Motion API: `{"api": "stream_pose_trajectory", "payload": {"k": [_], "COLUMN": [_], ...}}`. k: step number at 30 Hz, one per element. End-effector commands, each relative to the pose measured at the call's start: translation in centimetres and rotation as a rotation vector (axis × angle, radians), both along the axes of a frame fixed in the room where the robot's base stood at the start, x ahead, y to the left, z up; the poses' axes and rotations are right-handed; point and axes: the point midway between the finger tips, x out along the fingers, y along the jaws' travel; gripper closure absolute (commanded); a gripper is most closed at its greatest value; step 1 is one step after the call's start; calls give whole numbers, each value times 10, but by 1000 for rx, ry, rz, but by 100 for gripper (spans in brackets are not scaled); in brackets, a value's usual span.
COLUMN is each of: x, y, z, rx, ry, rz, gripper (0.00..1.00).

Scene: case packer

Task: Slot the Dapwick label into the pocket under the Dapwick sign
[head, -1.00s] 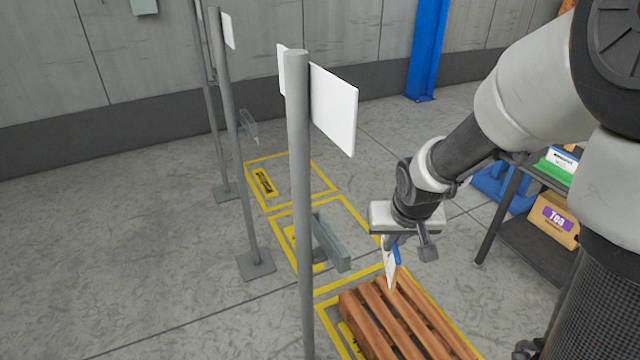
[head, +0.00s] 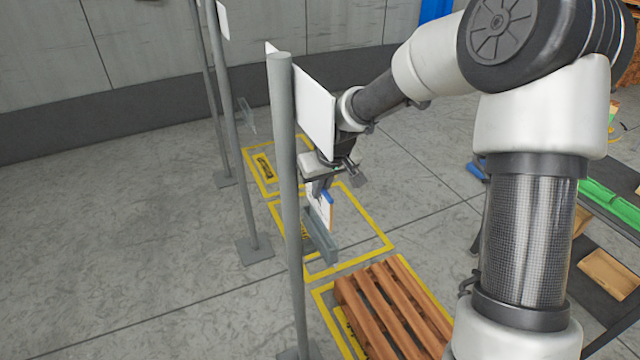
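My gripper (head: 322,186) points down beside the nearest post and is shut on a white label card (head: 319,208) with a blue and an orange edge. The card hangs upright just above, or at the mouth of, a grey pocket (head: 320,240) on that post. I cannot tell whether its lower edge is inside the pocket. A white sign (head: 315,100) is on the same post above the pocket, and its lettered face is not visible. I cannot read the name on the card or the sign.
The grey post (head: 287,210) stands left of the gripper. More posts (head: 236,150) stand farther back, one with a pale pocket (head: 247,116). A wooden pallet (head: 385,305) lies on the floor in front. A shelf with boxes (head: 607,272) is at the right.

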Motion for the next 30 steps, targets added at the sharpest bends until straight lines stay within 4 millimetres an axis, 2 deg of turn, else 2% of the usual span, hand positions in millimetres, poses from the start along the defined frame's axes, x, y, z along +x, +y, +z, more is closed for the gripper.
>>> {"api": "stream_pose_trajectory", "payload": {"k": [30], "x": [0], "y": [0], "z": [-64], "rx": [0], "ry": [-1], "rz": [0], "gripper": [100]}}
